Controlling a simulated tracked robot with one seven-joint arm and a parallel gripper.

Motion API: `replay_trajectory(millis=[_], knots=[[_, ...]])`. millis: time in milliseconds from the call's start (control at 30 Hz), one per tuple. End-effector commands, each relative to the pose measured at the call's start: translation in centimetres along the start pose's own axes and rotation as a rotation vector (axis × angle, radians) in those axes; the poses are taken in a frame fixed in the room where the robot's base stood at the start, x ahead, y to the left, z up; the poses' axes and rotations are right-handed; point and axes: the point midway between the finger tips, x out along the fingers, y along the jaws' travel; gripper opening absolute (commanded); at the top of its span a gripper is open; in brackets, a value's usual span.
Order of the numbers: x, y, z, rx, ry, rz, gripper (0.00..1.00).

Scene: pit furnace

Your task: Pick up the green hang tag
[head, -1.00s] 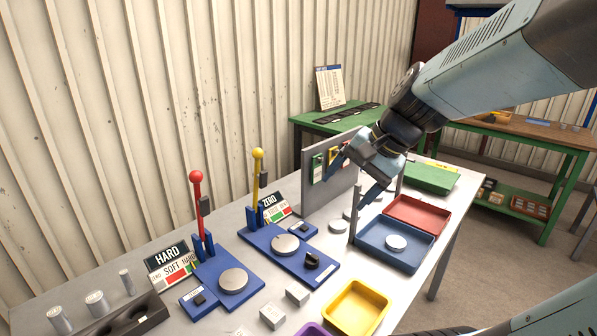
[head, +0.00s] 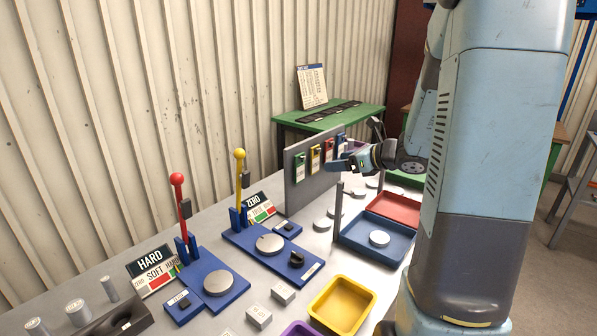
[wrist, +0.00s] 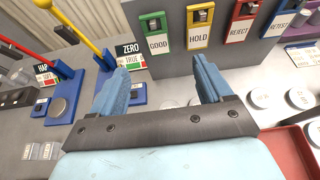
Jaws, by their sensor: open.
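The green hang tag (head: 299,166) hangs at the left end of a row on the grey upright board (head: 297,197). In the wrist view the green tag (wrist: 158,27) is marked GOOD and shows between my two finger pads, near the left one. My gripper (head: 345,163) is open and empty, in front of the board and to the right of the green tag in the head view. In the wrist view my gripper (wrist: 178,38) has its fingers pointing toward the board. They look apart from the tag, though the exact depth is hard to tell.
A yellow tag (wrist: 200,25) marked HOLD hangs beside the green one, then a red tag (wrist: 243,22) and a blue tag (wrist: 281,18). A yellow lever (head: 239,185) stands left of the board. Blue (head: 372,246) and red (head: 393,208) trays lie in front.

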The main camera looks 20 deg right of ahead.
Motion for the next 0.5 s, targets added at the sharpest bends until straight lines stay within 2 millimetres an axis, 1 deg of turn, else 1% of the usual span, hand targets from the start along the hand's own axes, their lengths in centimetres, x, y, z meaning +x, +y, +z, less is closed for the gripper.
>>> replay_trajectory(millis=[300, 400, 500], knots=[[5.2, 0.1, -0.1, 0.002, 0.001, 0.003, 0.79], [6.7, 0.1, 0.0, 0.001, 0.001, 0.002, 0.79], [7.6, 0.1, 0.0, 0.0, 0.0, 0.001, 0.79]])
